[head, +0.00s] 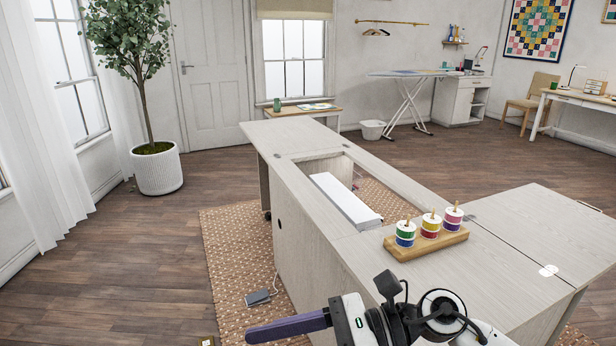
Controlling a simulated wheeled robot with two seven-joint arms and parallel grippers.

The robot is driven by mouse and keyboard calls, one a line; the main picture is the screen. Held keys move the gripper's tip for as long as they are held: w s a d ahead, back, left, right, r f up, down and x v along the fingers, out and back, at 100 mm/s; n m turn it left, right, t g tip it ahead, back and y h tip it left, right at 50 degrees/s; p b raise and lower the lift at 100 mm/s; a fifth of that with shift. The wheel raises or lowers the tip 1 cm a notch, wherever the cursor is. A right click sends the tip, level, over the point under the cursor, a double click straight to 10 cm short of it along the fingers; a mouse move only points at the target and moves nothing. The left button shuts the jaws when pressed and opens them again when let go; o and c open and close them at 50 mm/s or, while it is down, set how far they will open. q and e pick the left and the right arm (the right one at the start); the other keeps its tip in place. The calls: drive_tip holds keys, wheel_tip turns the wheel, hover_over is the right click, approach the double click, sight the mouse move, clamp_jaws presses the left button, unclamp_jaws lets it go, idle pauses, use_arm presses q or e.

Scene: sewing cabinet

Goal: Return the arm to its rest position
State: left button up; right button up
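One arm of mine, white and black and seemingly the right one, enters at the bottom edge right of centre. It reaches up in front of the near side of the cabinet. A dark purple bar-shaped part (290,325) points left from its white, green-lit section, over the patterned rug. I cannot tell from this one view whether that part is the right gripper's fingers, open or shut. No object is seen held in it. My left gripper is not in view. The sewing cabinet (310,225) has a pale wood top with a long opening holding a white panel (345,202).
A wooden spool holder (392,248) with three stacks of coloured spools stands on the cabinet top near my arm. A small grey foot pedal (257,297) lies on the rug (226,234). A potted tree (157,170) stands left. The wooden floor at left is clear.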

drive_tip(key=w+d+r+m+t+y, duration=0.2)
drive_tip(key=w+m+t+y, duration=0.25)
drive_tip(key=m+t, duration=1.05)
drive_tip(key=w+d+f+m+t+h, duration=0.3)
drive_tip(key=d+f+m+h, duration=0.45)
drive_tip(key=m, duration=1.05)
drive_tip(key=s+d+f+m+g+h, duration=0.2)
drive_tip(key=s+d+f+m+h, duration=0.15)
drive_tip(key=f+m, duration=0.35)
drive_tip(key=s+d+f+m+g+h, duration=0.1)
drive_tip(key=s+d+f+m+h, duration=0.1)
drive_tip(key=d+f+m+h, duration=0.5)
drive_tip(key=s+d+f+m+g, duration=0.1)
drive_tip(key=s+f+m+g, duration=0.3)
drive_tip(key=s+f, duration=0.8)
drive_tip(key=shift+s+d+f+g, duration=0.3)
drive_tip(key=shift+s+f+g, duration=0.1)
drive_tip(key=shift+f, duration=0.1)
drive_tip(key=shift+w+y, duration=0.1)
drive_tip(key=shift+y, duration=0.15)
drive_tip(key=shift+c, duration=0.3)
